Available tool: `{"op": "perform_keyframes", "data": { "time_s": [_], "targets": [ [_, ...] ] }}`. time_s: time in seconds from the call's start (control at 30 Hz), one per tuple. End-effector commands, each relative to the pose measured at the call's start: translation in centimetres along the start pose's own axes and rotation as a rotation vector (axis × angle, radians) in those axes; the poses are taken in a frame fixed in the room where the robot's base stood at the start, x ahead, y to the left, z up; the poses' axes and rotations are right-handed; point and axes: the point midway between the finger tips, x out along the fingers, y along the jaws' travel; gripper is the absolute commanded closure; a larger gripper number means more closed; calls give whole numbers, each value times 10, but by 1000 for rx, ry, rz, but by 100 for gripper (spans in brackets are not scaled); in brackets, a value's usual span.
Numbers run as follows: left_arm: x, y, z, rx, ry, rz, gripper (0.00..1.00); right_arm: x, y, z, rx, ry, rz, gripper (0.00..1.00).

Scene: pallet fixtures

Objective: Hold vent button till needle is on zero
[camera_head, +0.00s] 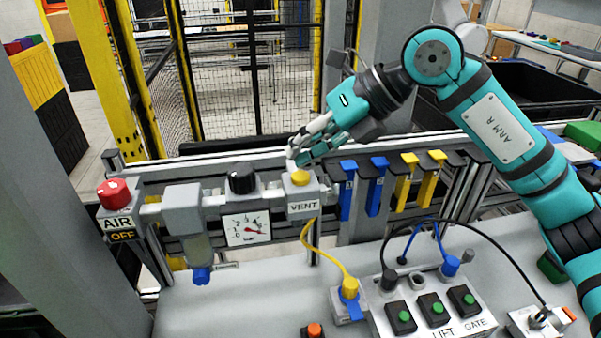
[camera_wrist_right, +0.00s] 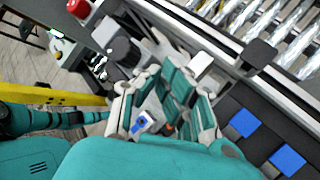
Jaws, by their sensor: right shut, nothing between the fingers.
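The yellow vent button (camera_head: 300,177) sits on top of a grey block with a "VENT" label (camera_head: 303,207) in the head view. My right gripper (camera_head: 297,154) is shut and empty, its fingertips just above the button; I cannot tell whether they touch it. In the wrist view the right gripper's fingers (camera_wrist_right: 166,104) fill the middle, and the button does not show. The pressure gauge (camera_head: 247,229) is a white square dial left of the vent block. Its red needle points to the right and slightly down, away from the zero at the dial's left. My left gripper is not in view.
Left of the vent block are a black knob (camera_head: 242,179) and a red air knob (camera_head: 113,193) over an "AIR OFF" label. Blue and yellow hanging tags (camera_head: 376,185) are to the right.

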Motion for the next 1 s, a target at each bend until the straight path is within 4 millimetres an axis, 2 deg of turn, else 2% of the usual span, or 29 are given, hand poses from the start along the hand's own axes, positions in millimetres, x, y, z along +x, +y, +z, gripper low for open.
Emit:
{"op": "perform_keyframes", "data": {
  "time_s": [0.37,0.6,1.0],
  "targets": [
    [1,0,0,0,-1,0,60,1,0,0,0,0,0,100],
    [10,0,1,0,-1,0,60,6,-4,-5,0,0,0,100],
    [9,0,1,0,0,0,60,6,-4,-4,0,0,0,100]
  ]
}}
